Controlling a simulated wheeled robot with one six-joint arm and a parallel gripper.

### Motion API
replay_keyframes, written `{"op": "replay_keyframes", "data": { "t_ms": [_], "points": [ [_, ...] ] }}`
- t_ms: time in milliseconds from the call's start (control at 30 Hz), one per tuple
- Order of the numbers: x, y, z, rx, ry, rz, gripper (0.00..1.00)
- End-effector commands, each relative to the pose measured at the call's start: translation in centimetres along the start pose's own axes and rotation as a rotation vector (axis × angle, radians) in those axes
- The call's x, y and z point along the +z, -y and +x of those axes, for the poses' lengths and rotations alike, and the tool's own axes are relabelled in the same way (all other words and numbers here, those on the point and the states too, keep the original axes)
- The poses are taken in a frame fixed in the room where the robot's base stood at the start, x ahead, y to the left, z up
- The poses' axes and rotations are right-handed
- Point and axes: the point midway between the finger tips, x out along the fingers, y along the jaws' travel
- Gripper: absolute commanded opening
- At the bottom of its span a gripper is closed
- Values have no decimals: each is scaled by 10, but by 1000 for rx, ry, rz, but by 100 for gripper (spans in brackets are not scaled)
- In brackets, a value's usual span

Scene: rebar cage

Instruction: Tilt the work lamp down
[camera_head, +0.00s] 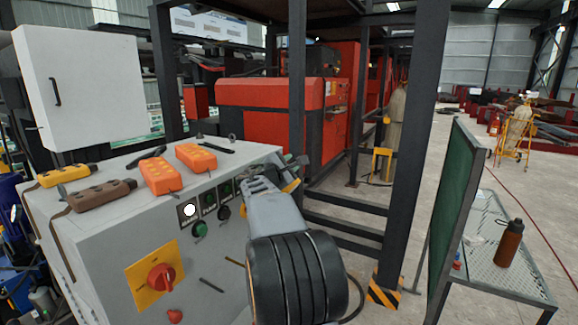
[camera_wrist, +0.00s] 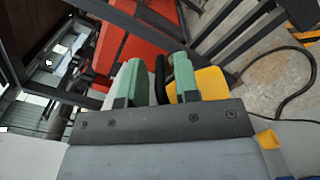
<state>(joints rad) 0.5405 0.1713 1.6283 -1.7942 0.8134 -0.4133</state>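My gripper (camera_head: 272,174) reaches over the right end of the grey control cabinet. In the wrist view its two green fingers (camera_wrist: 158,70) are apart. A slim black bar (camera_wrist: 160,82) stands between them, with a gap visible beside it. A yellow body (camera_wrist: 207,84), which looks like the work lamp, sits beside and partly behind the right finger. In the head view only a small yellow piece (camera_head: 292,186) shows beside my gripper; my wrist hides most of it. I cannot tell the lamp's tilt.
The grey cabinet (camera_head: 95,250) carries orange pendants (camera_head: 160,175), a yellow pendant (camera_head: 68,175) and a red rotary switch (camera_head: 160,277). Dark steel posts (camera_head: 412,150) stand close behind my gripper. A green panel (camera_head: 452,200) and a table with a bottle (camera_head: 509,243) are at right.

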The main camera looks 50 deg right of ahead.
Motion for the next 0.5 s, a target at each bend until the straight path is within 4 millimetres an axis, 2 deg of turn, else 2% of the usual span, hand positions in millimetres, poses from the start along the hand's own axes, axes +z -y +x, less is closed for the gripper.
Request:
{"op": "replay_keyframes", "data": {
  "t_ms": [33,300,500],
  "points": [
    [0,0,0,0,0,0,24],
    [0,0,0,0,0,0,0],
    [0,0,0,0,0,1,0]
  ]
}}
